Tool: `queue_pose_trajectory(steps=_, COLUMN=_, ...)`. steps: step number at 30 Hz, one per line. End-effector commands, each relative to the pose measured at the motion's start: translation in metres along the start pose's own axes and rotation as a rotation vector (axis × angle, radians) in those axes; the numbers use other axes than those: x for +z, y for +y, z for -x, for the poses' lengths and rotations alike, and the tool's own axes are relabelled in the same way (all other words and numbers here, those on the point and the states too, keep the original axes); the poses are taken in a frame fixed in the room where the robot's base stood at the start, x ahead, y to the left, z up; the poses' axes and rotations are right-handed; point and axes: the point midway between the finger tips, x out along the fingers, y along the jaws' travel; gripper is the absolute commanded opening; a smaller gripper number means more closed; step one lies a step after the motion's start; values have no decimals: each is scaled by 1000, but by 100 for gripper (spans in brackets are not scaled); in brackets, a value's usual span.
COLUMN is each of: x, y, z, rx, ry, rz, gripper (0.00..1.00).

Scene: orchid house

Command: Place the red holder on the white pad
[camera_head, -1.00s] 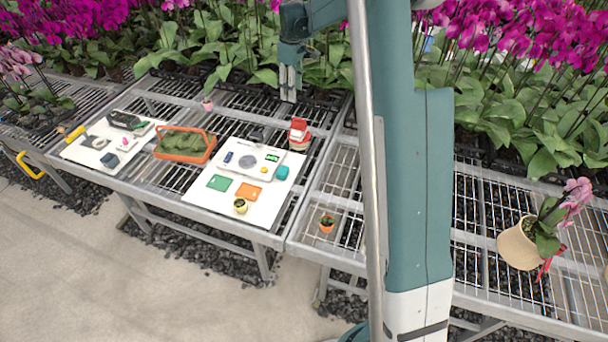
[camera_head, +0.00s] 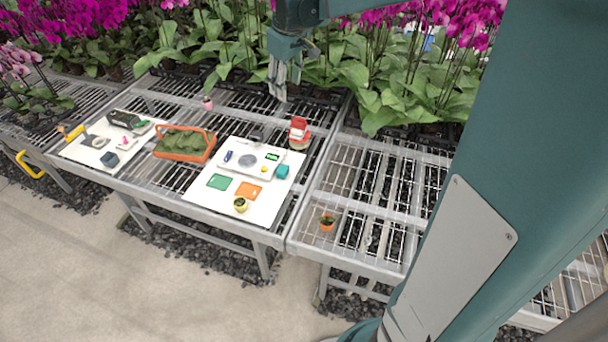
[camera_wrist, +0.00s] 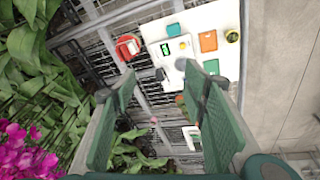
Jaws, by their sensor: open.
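On this pad lie a white scale with a grey disc (camera_head: 248,160), a green card (camera_head: 218,182) and an orange card (camera_head: 249,191). My gripper (camera_head: 277,92) hangs above the back of the bench, behind the pad. In the wrist view its fingers (camera_wrist: 155,74) are spread, with nothing between them.
A second white pad (camera_head: 72,150) with tools lies at the left. An orange basket (camera_head: 196,157) stands between the pads. A small orange pot (camera_head: 327,222) stands on the bare rack at the right. Orchids (camera_head: 400,90) line the back.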

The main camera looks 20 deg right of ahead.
Motion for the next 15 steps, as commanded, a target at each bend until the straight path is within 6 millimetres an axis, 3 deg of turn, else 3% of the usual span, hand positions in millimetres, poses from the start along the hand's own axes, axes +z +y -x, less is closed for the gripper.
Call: queue_pose_trajectory(steps=15, x=64, y=-71, z=53, rx=36, ry=89, rz=-121, gripper=44)
